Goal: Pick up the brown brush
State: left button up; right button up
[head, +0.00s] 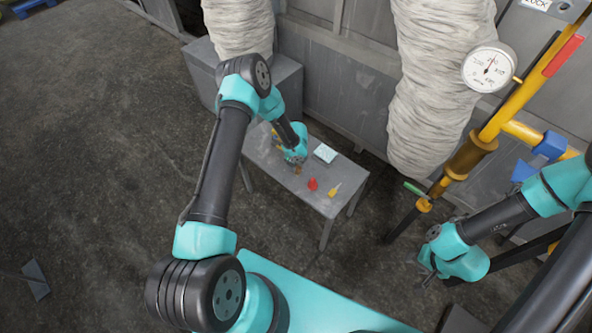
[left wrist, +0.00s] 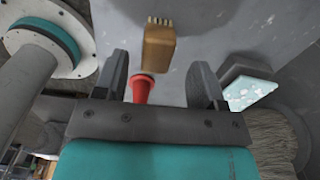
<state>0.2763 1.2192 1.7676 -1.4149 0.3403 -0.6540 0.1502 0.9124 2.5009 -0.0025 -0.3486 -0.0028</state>
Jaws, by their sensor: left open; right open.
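The brown brush (left wrist: 159,47), a wooden block with pale bristles at one end, shows in the left wrist view just beyond my left gripper. My left gripper (left wrist: 162,82) is open, its two dark fingers apart, with nothing held. In the head view my left gripper is low over the small grey table and largely hides what is under it, so I cannot clearly make out the brush there. My right gripper (head: 427,272) is open and empty, off to the right, away from the table.
The red piece appears between my left fingers in the wrist view. A yellow pipe with a gauge (head: 489,67) stands right.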

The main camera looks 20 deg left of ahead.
pick_arm(q)
jog(key=shift+s+f, duration=0.15)
jog(key=shift+f, duration=2.45)
jog(key=c, duration=1)
